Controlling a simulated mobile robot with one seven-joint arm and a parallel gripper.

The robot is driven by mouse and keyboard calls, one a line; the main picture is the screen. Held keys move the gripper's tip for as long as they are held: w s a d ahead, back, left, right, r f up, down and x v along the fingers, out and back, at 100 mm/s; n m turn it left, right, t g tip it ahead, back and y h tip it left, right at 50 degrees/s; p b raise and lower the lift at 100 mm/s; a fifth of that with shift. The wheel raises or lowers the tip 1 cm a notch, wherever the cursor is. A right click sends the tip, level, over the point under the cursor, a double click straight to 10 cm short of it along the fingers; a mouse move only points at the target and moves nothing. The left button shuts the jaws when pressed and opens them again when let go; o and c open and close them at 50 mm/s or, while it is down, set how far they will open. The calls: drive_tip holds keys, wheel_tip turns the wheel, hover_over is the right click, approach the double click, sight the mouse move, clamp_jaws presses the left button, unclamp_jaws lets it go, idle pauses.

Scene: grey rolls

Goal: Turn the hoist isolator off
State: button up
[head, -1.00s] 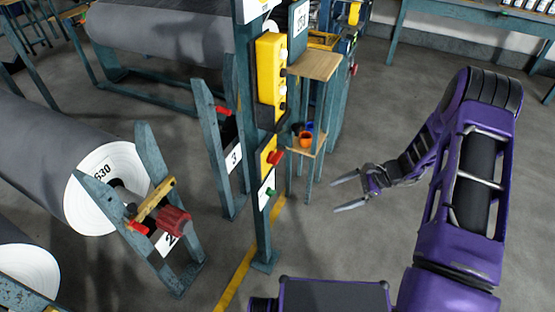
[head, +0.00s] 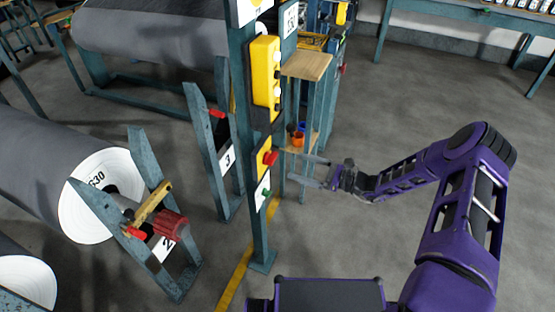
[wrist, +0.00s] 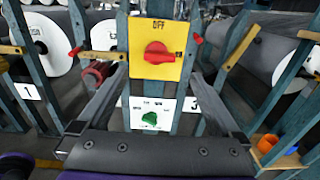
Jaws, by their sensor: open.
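The isolator is a red rotary handle (wrist: 157,53) on a yellow plate (wrist: 143,70) marked OFF at the top, on a blue-green post. The handle lies roughly horizontal in the wrist view. The red handle (head: 270,158) also shows in the head view, facing right. My gripper (head: 292,167) is open and empty, its fingers pointing at the post. In the wrist view its two fingers (wrist: 158,75) spread to either side, below and beside the yellow plate. I see no contact with the handle.
Just below is a white plate with a green knob (wrist: 150,118). Above is a yellow button box (head: 264,75). A wooden shelf (head: 310,65) and a lower shelf with an orange cup (head: 298,139) stand behind the post.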

sight(274, 160)
drive_tip(key=x, duration=0.8)
drive_tip(key=shift+a, duration=0.1)
drive_tip(key=shift+c, duration=0.2)
drive_tip(key=c, duration=1.3)
drive_tip(key=shift+c, duration=0.2)
drive_tip(key=shift+n, duration=0.4)
drive_tip(key=n+b, duration=0.2)
drive_tip(key=n, duration=0.3)
drive_tip(key=n+b, duration=0.3)
drive_tip(key=n, duration=0.3)
drive_tip(key=n+b, duration=0.3)
drive_tip(key=n, duration=0.2)
drive_tip(key=shift+s+r+n, duration=0.2)
drive_tip(key=shift+s+n, duration=0.05)
drive_tip(key=shift+n, duration=0.45)
